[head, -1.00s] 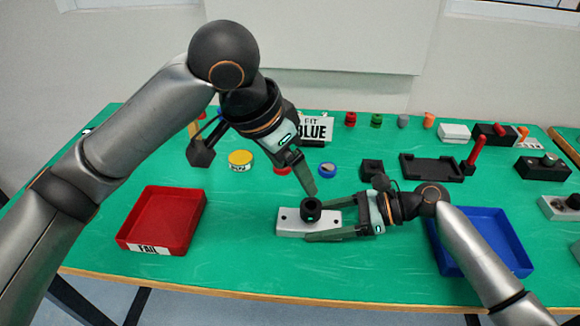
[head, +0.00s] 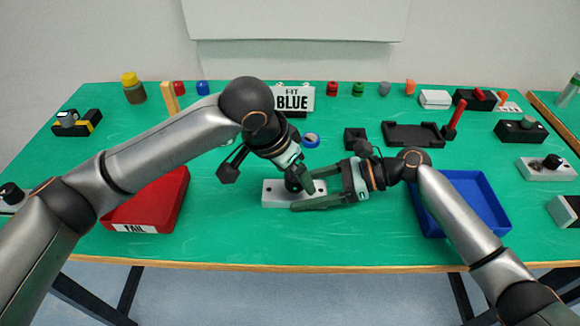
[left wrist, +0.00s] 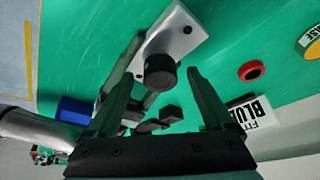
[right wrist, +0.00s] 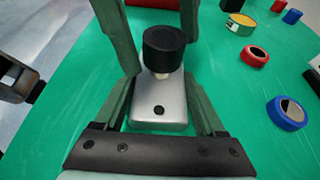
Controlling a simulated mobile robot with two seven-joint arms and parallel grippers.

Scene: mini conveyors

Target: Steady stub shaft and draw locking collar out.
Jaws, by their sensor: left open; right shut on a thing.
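The pale grey block (head: 276,192) with the stub shaft lies on the green table; it also shows in the right wrist view (right wrist: 160,108) and left wrist view (left wrist: 182,36). A black round collar (right wrist: 163,45) sits on top, with a short pale piece of the shaft (right wrist: 162,74) visible below it. My right gripper (head: 308,196) is shut on the block, one finger along each side. My left gripper (head: 295,178) is open, tilted down from above. Its fingers stand on either side of the collar (left wrist: 160,72); contact cannot be made out.
A red FAIL tray (head: 150,203) stands left and a blue tray (head: 462,200) right. A blue ring (head: 311,140) and a FIT BLUE sign (head: 293,98) are behind the block. A red ring (right wrist: 255,57) is nearby. The table in front is clear.

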